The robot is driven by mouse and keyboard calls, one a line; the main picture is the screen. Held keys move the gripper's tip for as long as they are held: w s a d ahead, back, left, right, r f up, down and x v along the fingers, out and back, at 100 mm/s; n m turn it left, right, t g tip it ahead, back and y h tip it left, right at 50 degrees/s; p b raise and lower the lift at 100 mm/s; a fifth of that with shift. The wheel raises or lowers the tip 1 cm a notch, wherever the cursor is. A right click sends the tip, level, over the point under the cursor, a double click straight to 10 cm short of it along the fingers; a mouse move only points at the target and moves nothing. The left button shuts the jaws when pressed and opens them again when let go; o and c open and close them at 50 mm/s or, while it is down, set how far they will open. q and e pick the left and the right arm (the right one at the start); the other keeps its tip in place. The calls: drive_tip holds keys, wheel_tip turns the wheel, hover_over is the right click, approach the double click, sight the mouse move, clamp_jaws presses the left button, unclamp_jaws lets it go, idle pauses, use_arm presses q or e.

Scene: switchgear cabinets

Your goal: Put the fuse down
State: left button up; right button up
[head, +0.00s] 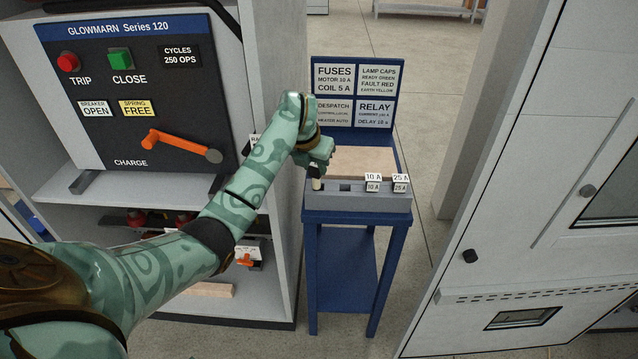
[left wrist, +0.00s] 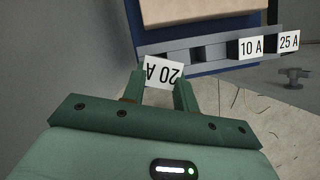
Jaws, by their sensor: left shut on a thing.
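My left gripper (head: 317,168) is shut on a fuse (head: 316,184) at the left end of the grey fuse rack (head: 352,202). In the left wrist view the fuse (left wrist: 164,73) sits between the fingers of my gripper (left wrist: 160,88), and its white label reads 20 A upside down. There the grey rack (left wrist: 180,47) lies beyond the fuse, with dark empty slots. A 10 A fuse (head: 373,183) and a 25 A fuse (head: 401,184) stand in the rack's right part. I cannot tell whether the held fuse touches the rack. My right gripper is not in view.
The rack rests on a blue stand (head: 345,217) with a sign board (head: 355,95) behind it. A switchgear panel (head: 135,90) with an orange charge handle (head: 175,143) stands left. A pale cabinet (head: 520,200) stands right. A tan block (head: 358,161) lies behind the rack.

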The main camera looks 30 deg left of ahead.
sight(317, 177)
use_arm(q)
drive_tip(key=shift+w+f, duration=0.25)
drive_tip(key=shift+f, duration=0.45)
drive_tip(key=f, duration=0.1)
drive_tip(key=f+b, duration=0.2)
drive_tip(key=shift+w+f, duration=0.25)
drive_tip(key=shift+f, duration=0.1)
clamp_jaws()
drive_tip(key=shift+r, duration=0.1)
drive_tip(key=o, duration=1.1)
unclamp_jaws()
drive_tip(key=shift+c, duration=0.2)
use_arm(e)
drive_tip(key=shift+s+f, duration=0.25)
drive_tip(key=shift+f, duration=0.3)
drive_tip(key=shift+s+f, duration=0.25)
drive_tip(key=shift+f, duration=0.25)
use_arm(q)
drive_tip(key=p+v, duration=0.5)
drive_tip(key=v, duration=0.7)
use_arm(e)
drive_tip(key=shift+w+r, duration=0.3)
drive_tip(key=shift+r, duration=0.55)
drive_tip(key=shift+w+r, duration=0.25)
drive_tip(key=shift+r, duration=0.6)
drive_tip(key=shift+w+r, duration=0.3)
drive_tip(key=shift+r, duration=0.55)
use_arm(q)
drive_tip(key=shift+w, duration=0.1)
